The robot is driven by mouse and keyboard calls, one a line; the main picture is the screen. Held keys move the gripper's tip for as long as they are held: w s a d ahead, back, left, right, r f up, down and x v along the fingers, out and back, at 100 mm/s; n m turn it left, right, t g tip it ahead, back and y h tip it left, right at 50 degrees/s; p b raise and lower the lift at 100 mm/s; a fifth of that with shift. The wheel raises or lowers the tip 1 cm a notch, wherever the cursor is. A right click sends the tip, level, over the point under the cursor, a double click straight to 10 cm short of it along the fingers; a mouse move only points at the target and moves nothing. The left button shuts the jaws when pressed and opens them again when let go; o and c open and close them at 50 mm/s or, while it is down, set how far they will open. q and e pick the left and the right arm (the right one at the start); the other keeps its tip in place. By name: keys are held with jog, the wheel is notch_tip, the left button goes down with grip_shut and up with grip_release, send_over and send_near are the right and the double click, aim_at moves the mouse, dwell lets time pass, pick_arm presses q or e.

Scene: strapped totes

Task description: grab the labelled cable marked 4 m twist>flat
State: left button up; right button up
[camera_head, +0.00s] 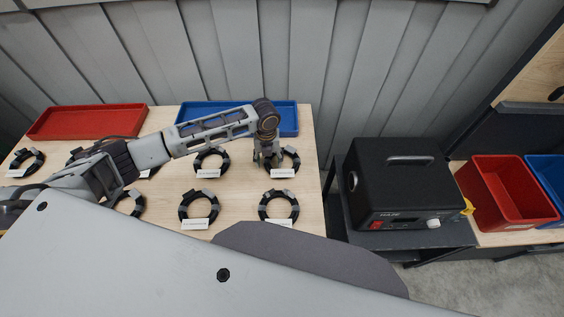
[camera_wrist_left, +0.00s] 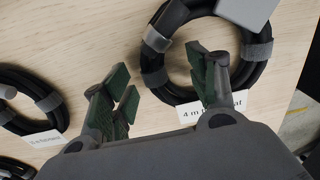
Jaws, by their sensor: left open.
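The cable marked 4 m is a black coil with grey straps at the back right of the wooden table, in the head view (camera_head: 293,156). In the left wrist view the coil (camera_wrist_left: 150,62) fills the upper right. Its white label (camera_wrist_left: 232,106) reads "4 m", with the rest partly covered by a finger, ending in "flat". My left gripper (camera_head: 267,158) is open and empty over this coil's left side. In the left wrist view its green-padded fingers (camera_wrist_left: 163,86) show one over the ring's inside and one outside its left edge. Their height is unclear. My right gripper is out of view.
Several similar labelled coils lie in two rows, one nearby (camera_head: 211,161) and one in front (camera_head: 279,207). A red tray (camera_head: 85,122) and a blue tray (camera_head: 290,120) stand behind. A black box device (camera_head: 390,180) and a red bin (camera_head: 505,195) are to the right.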

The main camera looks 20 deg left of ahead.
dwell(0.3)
pick_arm(q)
grip_shut()
dwell(0.3)
jog(key=shift+r, duration=0.2)
notch_tip(320, 180, up, 10)
jog(key=shift+f, duration=0.15)
dwell(0.4)
dwell(0.4)
